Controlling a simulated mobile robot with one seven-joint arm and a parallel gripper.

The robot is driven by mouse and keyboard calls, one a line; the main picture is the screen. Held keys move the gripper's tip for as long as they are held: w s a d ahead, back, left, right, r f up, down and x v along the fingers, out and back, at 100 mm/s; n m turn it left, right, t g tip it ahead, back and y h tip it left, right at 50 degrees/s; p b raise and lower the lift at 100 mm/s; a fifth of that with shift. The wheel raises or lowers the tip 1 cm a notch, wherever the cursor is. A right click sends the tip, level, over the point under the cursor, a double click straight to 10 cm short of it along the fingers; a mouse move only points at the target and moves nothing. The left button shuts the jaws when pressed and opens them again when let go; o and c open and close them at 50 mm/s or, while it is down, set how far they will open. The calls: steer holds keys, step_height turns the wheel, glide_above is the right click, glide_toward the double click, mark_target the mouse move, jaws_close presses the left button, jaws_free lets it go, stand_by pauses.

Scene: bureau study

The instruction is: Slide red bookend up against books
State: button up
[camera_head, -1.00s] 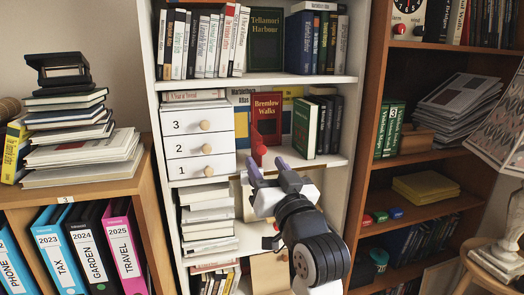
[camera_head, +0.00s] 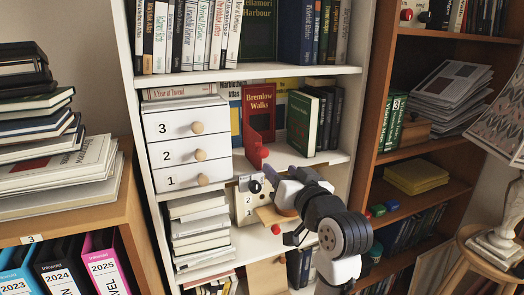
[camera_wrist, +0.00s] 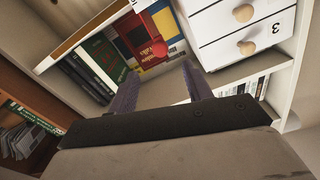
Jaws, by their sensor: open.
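The red bookend (camera_head: 253,144) stands on the white middle shelf, just right of the white drawer unit, with a round red knob on its near side. It also shows in the wrist view (camera_wrist: 158,47), beyond my fingertips. A green book (camera_head: 303,122) and several dark books (camera_head: 331,115) stand upright to its right, with a gap of shelf between. A red book, Bremlow Walks (camera_head: 260,106), faces out behind. My gripper (camera_head: 284,174) is open and empty, in front of and below the bookend; its two purple fingers (camera_wrist: 160,88) are spread apart in the wrist view.
The white drawer unit (camera_head: 187,145) with wooden knobs closes off the shelf's left side. The white shelf edge (camera_head: 330,158) runs in front of the books. White books (camera_head: 200,220) are stacked below. A brown bookcase (camera_head: 380,110) stands at the right.

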mark_target(265, 155)
steer(key=p+x, duration=0.2)
steer(key=x, duration=0.8)
steer(key=shift+w+a+p, duration=0.15)
steer(key=shift+w+p, duration=0.25)
jaws_close()
